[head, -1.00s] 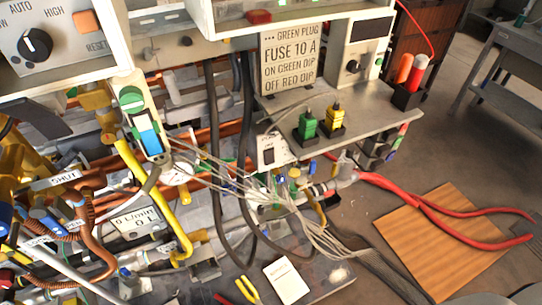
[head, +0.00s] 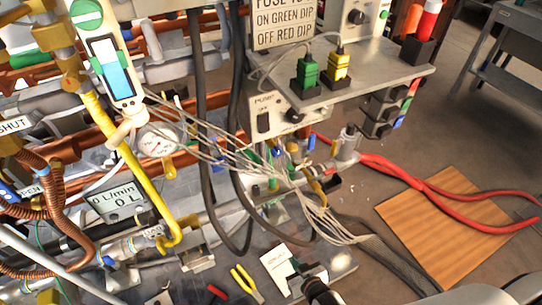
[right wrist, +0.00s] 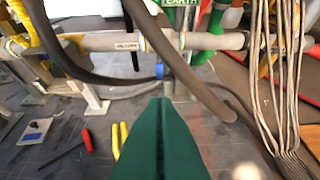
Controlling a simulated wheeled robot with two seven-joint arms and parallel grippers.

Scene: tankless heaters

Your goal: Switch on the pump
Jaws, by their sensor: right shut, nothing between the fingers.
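A pale box labelled PUMP (head: 275,108) hangs below the shelf in the middle of the head view. On its face is a black rocker switch (head: 263,122) with OFF beside it and a dark round knob (head: 294,116). My right gripper (head: 296,268) comes in at the bottom of the head view, below and apart from the pump box. In the right wrist view its green fingers (right wrist: 162,102) are together and empty, pointing toward pipes and hoses. The switch cannot be made out there. My left gripper is not in view.
Pale cables (head: 290,185) and black hoses (head: 238,130) hang beside and below the pump box. A shelf (head: 385,80) above it bears a green plug (head: 307,72) and a yellow plug (head: 337,66). Yellow-handled pliers (head: 246,282) lie below.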

